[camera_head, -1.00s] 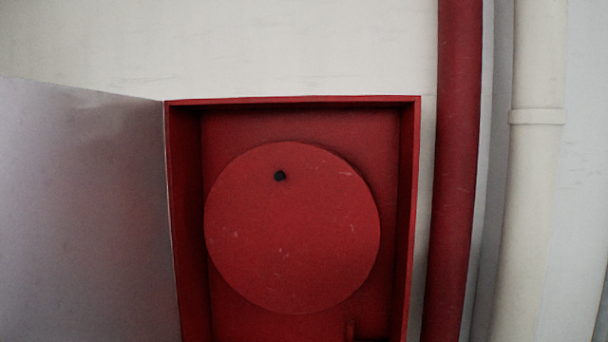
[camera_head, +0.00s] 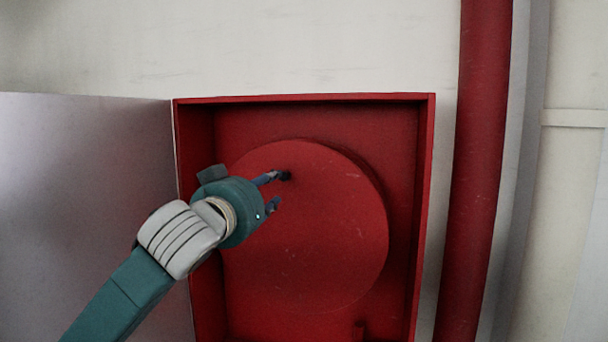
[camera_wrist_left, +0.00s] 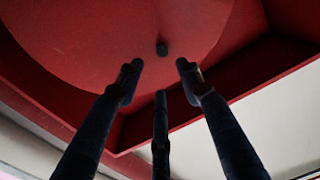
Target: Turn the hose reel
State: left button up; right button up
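The hose reel (camera_head: 320,235) is a round red disc inside an open red cabinet. A small dark knob (camera_head: 286,175) stands out near its upper edge. My left gripper (camera_head: 277,190) is in front of the reel, with its fingertips close to the knob in the head view. In the left wrist view the knob (camera_wrist_left: 162,49) shows beyond the fingertips, and the reel (camera_wrist_left: 110,35) fills the upper left. The fingers of my left gripper (camera_wrist_left: 160,85) are spread apart with nothing between them. My right gripper is not in view.
The red cabinet (camera_head: 425,200) has side walls around the reel. Its grey door (camera_head: 80,190) stands open at the left. A red pipe (camera_head: 480,170) and a pale pipe (camera_head: 570,200) run up the wall at the right.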

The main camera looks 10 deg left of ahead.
aim_at(282, 178)
pick_arm(q)
jog(key=w+p, duration=0.5)
jog(key=w, duration=0.5)
jog(key=shift+w+a, duration=0.15)
jog(key=shift+w, duration=0.15)
jog(key=shift+c, duration=0.5)
grip_shut()
